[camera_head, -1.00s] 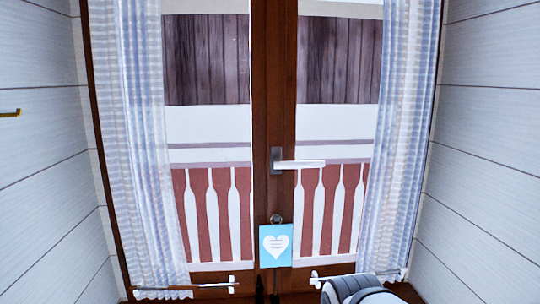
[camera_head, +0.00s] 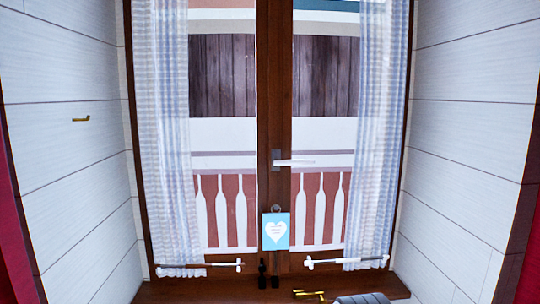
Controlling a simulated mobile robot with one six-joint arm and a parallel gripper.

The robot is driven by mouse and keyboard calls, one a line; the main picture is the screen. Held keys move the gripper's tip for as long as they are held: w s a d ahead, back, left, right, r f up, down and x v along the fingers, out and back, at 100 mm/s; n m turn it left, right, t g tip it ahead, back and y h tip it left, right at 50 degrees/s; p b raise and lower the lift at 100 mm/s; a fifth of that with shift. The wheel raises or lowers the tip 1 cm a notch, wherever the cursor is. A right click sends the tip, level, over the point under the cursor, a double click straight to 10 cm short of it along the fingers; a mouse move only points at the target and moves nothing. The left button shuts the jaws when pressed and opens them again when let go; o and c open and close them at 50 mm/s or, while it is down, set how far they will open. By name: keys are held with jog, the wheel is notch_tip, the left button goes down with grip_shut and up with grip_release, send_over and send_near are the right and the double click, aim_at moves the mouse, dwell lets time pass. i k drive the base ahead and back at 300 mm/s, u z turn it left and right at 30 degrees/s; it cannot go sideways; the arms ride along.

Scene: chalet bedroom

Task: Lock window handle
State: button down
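The window handle (camera_head: 297,163) is a pale lever on a grey plate (camera_head: 276,160), fixed to the dark wooden middle post of the window. The lever lies level and points right. The two window leaves (camera_head: 264,60) look closed, meeting at the middle post. A grey rounded part of my arm shows at the bottom right edge, well below the handle and apart from it.
A blue card with a white heart (camera_head: 276,231) hangs below the handle. Sheer curtains (camera_head: 168,120) hang on both sides, with white rods (camera_head: 345,262) low down. A brass hook (camera_head: 81,119) is on the left wall. A small brass piece (camera_head: 310,295) and dark fittings (camera_head: 262,272) sit low.

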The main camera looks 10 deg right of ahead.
aim_at(277, 162)
jog(key=z, duration=0.15)
jog(key=i, duration=0.9)
jog(key=u, duration=0.05)
